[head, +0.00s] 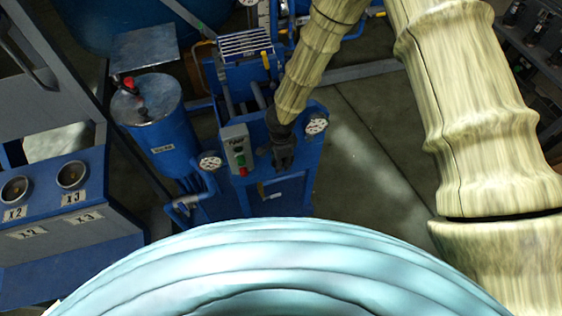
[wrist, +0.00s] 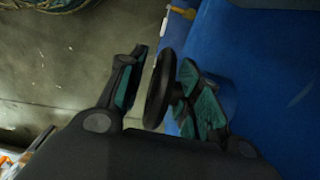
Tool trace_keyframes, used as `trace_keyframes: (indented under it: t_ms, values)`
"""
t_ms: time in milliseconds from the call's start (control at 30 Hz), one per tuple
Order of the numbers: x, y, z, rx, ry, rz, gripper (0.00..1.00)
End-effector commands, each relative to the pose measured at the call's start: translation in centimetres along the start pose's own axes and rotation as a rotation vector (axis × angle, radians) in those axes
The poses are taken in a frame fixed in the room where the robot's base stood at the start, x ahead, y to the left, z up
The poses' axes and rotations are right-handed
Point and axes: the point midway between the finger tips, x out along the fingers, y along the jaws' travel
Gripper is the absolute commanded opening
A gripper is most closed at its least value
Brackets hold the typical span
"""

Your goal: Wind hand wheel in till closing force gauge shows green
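A black hand wheel (wrist: 158,88) shows edge-on in the wrist view, on a short stem by the blue machine. My gripper (wrist: 165,92) has its teal-padded fingers either side of the wheel. A gap shows between the left finger and the rim; the right finger overlaps the hub area, and I cannot tell whether it touches. In the head view my gripper (head: 283,155) is at the blue machine's (head: 290,190) front and hides the wheel. Two white dial gauges show, a right one (head: 316,126) and a left one (head: 210,163). Their readings and labels are too small to read.
A grey control box (head: 238,150) with green and red buttons sits left of my gripper. A blue cylinder tank (head: 158,125) stands further left. A blue bench (head: 70,235) with X2 and X3 labels is at the left. Bare floor (head: 375,160) lies to the right.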

Motion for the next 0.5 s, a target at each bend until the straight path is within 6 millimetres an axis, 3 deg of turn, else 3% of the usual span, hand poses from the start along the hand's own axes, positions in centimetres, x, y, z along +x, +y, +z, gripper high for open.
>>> trace_keyframes:
  t_ms: [500]
  values:
    - [1.27,0.01,-0.03,0.0,0.0,0.0,0.34]
